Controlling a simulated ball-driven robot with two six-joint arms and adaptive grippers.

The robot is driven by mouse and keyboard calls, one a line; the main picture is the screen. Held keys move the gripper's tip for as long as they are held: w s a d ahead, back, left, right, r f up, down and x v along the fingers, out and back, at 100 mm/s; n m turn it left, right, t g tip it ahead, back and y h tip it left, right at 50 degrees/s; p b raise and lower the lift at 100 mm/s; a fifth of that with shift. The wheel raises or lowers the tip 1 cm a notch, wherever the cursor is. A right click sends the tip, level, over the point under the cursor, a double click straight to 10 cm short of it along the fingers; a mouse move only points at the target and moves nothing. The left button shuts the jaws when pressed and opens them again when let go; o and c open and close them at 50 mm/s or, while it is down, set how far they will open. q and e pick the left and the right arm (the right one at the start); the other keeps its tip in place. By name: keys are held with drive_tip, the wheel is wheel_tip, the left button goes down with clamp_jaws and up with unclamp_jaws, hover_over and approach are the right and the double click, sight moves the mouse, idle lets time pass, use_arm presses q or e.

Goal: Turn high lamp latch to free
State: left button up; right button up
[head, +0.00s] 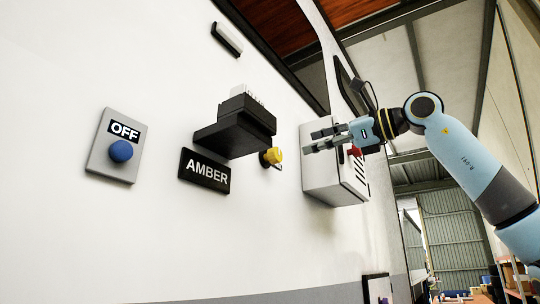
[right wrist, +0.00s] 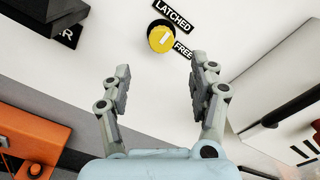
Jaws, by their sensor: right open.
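The lamp latch is a yellow round knob (head: 271,156) on the white wall, beside the black bracket. In the right wrist view the knob (right wrist: 161,37) has a white mark on its face; I cannot tell which label it points to. A LATCHED label (right wrist: 172,15) is above it and a FREE label (right wrist: 182,51) is to its lower right. My right gripper (head: 308,141) is open and empty, to the right of the knob and apart from it. In the right wrist view the knob is beyond the open fingers (right wrist: 160,66). My left gripper is not in view.
A black bracket (head: 232,130) juts from the wall above an AMBER sign (head: 204,171). A panel with a blue button (head: 121,151) and OFF label is at left. A white vented box (head: 325,180) protrudes behind my right gripper. An orange object (right wrist: 30,130) shows lower left.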

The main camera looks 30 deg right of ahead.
sight(279, 155)
drive_tip(key=p+x, duration=0.4)
drive_tip(key=x, duration=0.5)
drive_tip(key=shift+w+r+p, duration=0.1)
drive_tip(key=shift+w+p, duration=0.2)
drive_tip(key=shift+w, duration=0.05)
drive_tip(key=shift+w+a, duration=0.15)
drive_tip(key=shift+w, duration=0.2)
drive_tip(key=shift+c, duration=0.3)
drive_tip(key=c, duration=1.1)
